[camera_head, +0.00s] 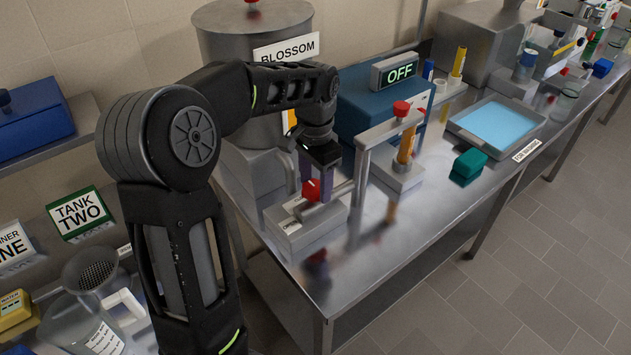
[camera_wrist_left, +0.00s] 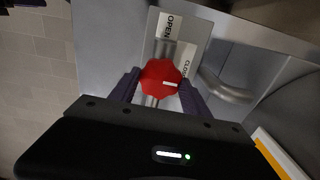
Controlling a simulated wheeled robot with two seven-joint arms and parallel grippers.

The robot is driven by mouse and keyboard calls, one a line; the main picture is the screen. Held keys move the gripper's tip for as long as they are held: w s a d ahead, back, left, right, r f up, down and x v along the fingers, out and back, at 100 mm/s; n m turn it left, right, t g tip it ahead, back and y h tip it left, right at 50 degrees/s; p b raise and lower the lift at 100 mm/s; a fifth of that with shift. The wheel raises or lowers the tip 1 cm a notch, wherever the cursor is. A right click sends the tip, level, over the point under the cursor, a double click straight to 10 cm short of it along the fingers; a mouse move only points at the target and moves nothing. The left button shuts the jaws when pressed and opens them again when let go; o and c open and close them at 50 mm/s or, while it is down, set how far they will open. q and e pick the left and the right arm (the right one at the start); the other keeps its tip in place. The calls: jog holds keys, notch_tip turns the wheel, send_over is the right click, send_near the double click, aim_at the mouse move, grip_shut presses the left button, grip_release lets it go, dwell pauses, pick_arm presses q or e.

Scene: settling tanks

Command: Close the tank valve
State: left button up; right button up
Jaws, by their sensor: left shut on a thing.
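The tank valve has a red knob (camera_head: 311,190) on a grey block (camera_head: 305,222) with white labels, in front of the steel tank (camera_head: 255,50) marked BLOSSOM. In the left wrist view the red knob (camera_wrist_left: 160,77) sits between the fingers of my left gripper (camera_wrist_left: 159,86). The gripper is shut on it. A white mark on the knob points right in that view, below the label that starts with CLO (camera_wrist_left: 184,62). The OPEN label (camera_wrist_left: 167,27) is at the top. In the head view my left gripper (camera_head: 319,178) comes down on the knob from above. My right gripper is not in view.
A metal stand (camera_head: 362,165) with a red-capped amber tube (camera_head: 406,145) is just right of the valve. A blue box with an OFF display (camera_head: 400,73) stands behind. A green block (camera_head: 468,164) and a tray of blue liquid (camera_head: 497,122) are farther right. The front bench top is clear.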

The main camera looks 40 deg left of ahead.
aim_at(316, 187)
pick_arm(q)
jog(key=o, duration=1.4)
jog(key=shift+r+b, duration=0.35)
jog(key=shift+r, duration=3.6)
